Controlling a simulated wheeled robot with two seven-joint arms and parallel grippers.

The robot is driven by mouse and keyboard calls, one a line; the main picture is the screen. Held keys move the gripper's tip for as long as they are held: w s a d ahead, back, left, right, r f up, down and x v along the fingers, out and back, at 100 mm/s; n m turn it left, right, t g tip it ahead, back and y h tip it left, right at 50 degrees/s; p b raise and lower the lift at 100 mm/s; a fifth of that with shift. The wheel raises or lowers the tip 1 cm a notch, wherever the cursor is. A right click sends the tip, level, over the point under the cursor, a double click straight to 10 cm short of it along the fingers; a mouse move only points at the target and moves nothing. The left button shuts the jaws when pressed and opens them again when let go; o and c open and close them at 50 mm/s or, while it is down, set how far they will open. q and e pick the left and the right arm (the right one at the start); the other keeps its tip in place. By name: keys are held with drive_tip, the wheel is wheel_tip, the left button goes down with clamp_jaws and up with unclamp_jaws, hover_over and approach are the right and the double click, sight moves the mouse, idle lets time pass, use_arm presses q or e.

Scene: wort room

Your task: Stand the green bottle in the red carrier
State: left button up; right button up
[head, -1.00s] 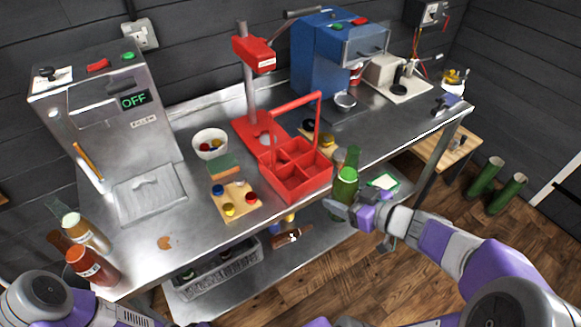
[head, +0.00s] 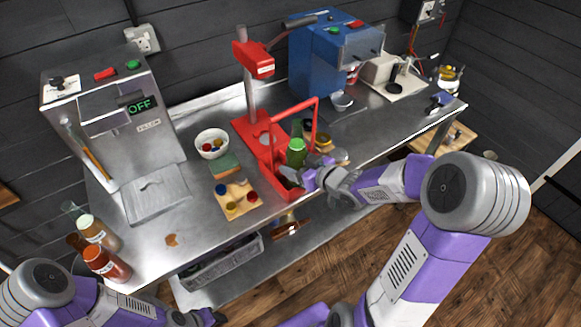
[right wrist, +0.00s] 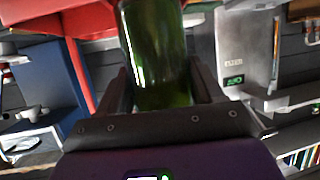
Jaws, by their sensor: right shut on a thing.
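The green bottle (head: 296,156) is upright, at the right side of the red carrier (head: 267,164) in the head view. My right gripper (head: 302,178) is shut on the bottle, one finger on each side of it in the right wrist view (right wrist: 160,65). The gripper and bottle hide much of the carrier's compartments; I cannot tell whether the bottle's base is inside one or above it. The carrier stands on the steel bench with its handle up. My left gripper (head: 200,317) is low at the bottom edge, away from the bench things; its jaws are unclear.
A red stand press (head: 252,62) rises behind the carrier. A bowl of caps (head: 211,143), a green sponge (head: 224,166) and a wooden board with knobs (head: 237,201) lie to its left. Small jars (head: 324,143) stand close on its right. Brown bottles (head: 106,262) stand at the front left.

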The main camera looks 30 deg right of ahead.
sight(290, 166)
drive_tip(key=shift+w+a+r, duration=0.1)
drive_tip(key=shift+w+a, duration=0.05)
drive_tip(key=shift+w, duration=0.55)
drive_tip(key=f, duration=0.1)
drive_tip(key=w+f+b, duration=0.1)
drive_tip(key=shift+a+f+b, duration=0.2)
drive_tip(key=shift+f+b, duration=0.1)
drive_tip(key=shift+f, duration=0.45)
drive_tip(key=shift+r, duration=0.1)
drive_tip(key=shift+f+b, duration=0.55)
drive_tip(key=shift+f, duration=0.05)
drive_tip(key=shift+f, duration=0.1)
